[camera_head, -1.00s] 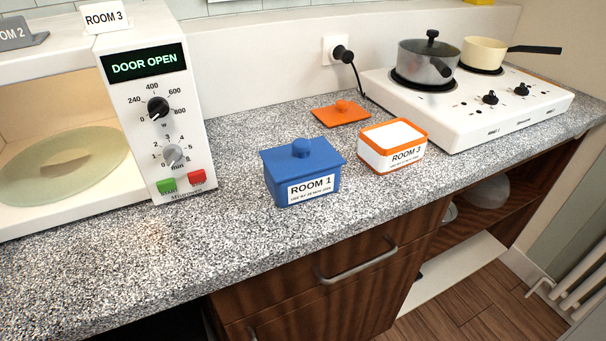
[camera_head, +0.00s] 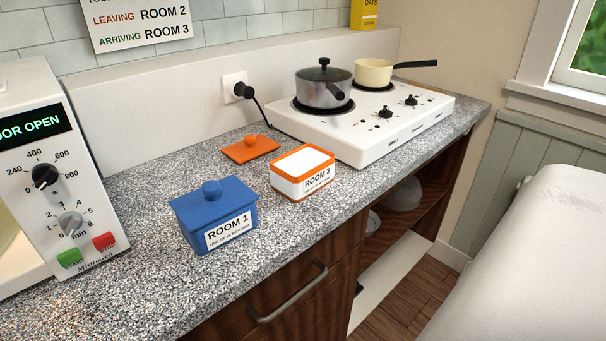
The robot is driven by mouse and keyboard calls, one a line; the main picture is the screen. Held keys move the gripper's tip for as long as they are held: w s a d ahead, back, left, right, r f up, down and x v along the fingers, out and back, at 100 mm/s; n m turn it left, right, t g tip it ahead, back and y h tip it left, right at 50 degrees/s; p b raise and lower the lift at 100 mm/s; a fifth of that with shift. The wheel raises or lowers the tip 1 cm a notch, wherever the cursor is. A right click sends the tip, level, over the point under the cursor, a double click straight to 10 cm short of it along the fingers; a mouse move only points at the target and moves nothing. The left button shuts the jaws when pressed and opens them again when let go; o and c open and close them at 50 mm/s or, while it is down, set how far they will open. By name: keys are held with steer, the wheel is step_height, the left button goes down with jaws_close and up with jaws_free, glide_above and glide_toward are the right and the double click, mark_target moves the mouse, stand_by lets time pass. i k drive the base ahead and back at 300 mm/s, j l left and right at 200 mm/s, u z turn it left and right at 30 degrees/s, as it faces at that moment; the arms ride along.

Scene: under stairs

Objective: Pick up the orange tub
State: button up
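The orange tub (camera_head: 302,173) stands upright on the speckled worktop, in front of the hob. It has an orange rim and base, white sides and a "ROOM 3" label. Its top is uncovered and shows a flat white surface inside. An orange lid (camera_head: 250,149) with a round knob lies on the worktop just behind and left of the tub, apart from it. My gripper is not in view.
A blue lidded tub (camera_head: 213,215) marked "ROOM 1" stands left of the orange tub. A microwave (camera_head: 60,170) reading "DOOR OPEN" is at left. The white hob (camera_head: 360,125) holds a grey lidded pot (camera_head: 324,88) and a cream pan (camera_head: 374,73). A large pale shape fills the lower right.

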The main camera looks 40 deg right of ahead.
mark_target(297, 174)
steer(key=j+z, duration=0.1)
steer(key=z, duration=0.3)
steer(key=k+z, duration=0.1)
steer(key=z, duration=0.3)
steer(key=k+j+z, duration=0.1)
steer(key=z, duration=0.3)
steer(key=i, duration=0.5)
